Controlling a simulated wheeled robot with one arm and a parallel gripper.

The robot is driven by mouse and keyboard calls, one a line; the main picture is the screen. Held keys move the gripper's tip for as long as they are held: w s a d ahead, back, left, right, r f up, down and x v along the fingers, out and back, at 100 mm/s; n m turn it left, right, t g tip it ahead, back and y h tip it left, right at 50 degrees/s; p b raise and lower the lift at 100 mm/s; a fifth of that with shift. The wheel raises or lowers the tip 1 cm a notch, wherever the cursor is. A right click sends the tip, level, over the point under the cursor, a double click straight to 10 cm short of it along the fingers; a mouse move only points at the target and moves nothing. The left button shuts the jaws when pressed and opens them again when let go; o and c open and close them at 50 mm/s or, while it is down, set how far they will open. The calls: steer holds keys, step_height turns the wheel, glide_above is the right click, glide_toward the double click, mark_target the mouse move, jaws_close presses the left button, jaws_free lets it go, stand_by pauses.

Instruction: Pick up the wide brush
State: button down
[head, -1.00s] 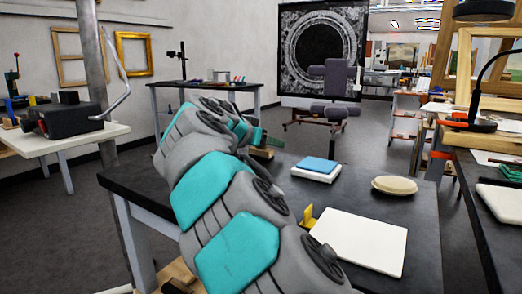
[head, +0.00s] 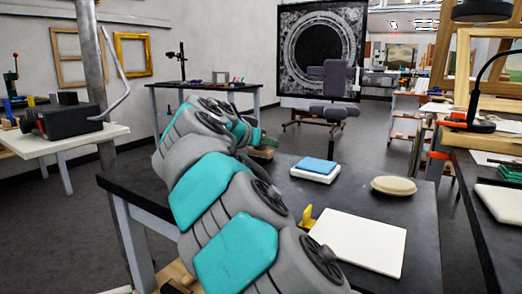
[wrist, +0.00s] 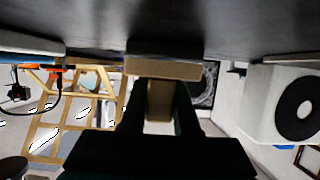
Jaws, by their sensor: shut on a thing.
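The wide brush shows in the wrist view as a tan handle (wrist: 159,103) between my two dark fingers, with a broader tan and dark part (wrist: 163,68) across their tips. My gripper (wrist: 160,90) is shut on the handle. The broad part is close to the dark tabletop at the top of that view; I cannot tell whether it touches. In the head view a tan piece of the brush (head: 262,153) shows at the far left edge of the black table (head: 355,185). My arm hides most of my gripper there.
On the table are a blue-topped white block (head: 316,170), a cream oval (head: 394,186), a white board (head: 362,241) and a small yellow piece (head: 306,217). A purple-grey chair (head: 334,82) stands beyond. The table's middle has free room.

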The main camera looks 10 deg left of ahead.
steer(key=shift+r, duration=0.1)
steer(key=shift+r, duration=1.7)
steer(key=s+a, duration=0.1)
steer(key=s, duration=0.4)
steer(key=s+a+r+b, duration=0.1)
steer(key=s, duration=0.4)
steer(key=s+a+b, duration=0.1)
steer(key=s+a, duration=0.1)
steer(key=s, duration=0.3)
steer(key=shift+s+r, duration=0.2)
steer(key=shift+s, duration=0.1)
stand_by(0.7)
